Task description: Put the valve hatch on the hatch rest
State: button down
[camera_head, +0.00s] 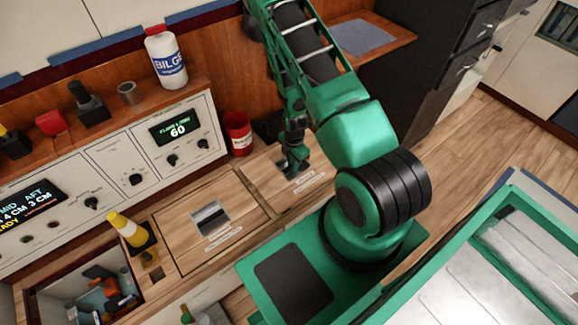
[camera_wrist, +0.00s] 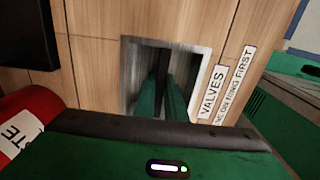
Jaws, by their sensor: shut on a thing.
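The valve hatch (camera_head: 262,178) is a wooden panel in the counter and looks flush with it. The wrist view shows its square metal-framed recess (camera_wrist: 127,62) beside a white label (camera_wrist: 209,94) reading VALVES. My gripper (camera_head: 294,165) points down into this recess. Its green fingers (camera_wrist: 166,100) are close together, shut on the hatch's grip.
A second wooden hatch (camera_head: 180,235) lies left of it. A red container (camera_head: 238,134) stands close behind. A yellow cone (camera_head: 128,230) and an open bin of tools (camera_head: 100,290) are further left. A control panel (camera_head: 110,160) and a shelf with a BILGE bottle (camera_head: 166,58) run behind.

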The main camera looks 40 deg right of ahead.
jog(key=c, duration=1.8)
grip_release()
jog(key=s+d+r+m, duration=0.1)
jog(key=s+r+m, duration=0.25)
jog(key=r, duration=0.85)
jog(key=s+d+r+m, duration=0.15)
jog(key=r+m, duration=0.35)
jog(key=r, duration=0.7)
jog(key=s+d+r+m, duration=0.1)
jog(key=s+r+m, duration=0.25)
jog(key=r, duration=0.85)
jog(key=s+a+r+m, duration=0.1)
jog(key=s+r+m, duration=0.3)
jog(key=s, duration=0.1)
jog(key=s+a+r+m, duration=0.1)
jog(key=s+r+m, duration=0.3)
jog(key=s, duration=0.1)
jog(key=s+a+r+m, duration=0.2)
jog(key=s+r+m, duration=0.2)
jog(key=s+r, duration=0.1)
jog(key=shift+s+a+m, duration=0.1)
jog(key=shift+s+m, duration=0.15)
jog(key=shift+m, duration=0.15)
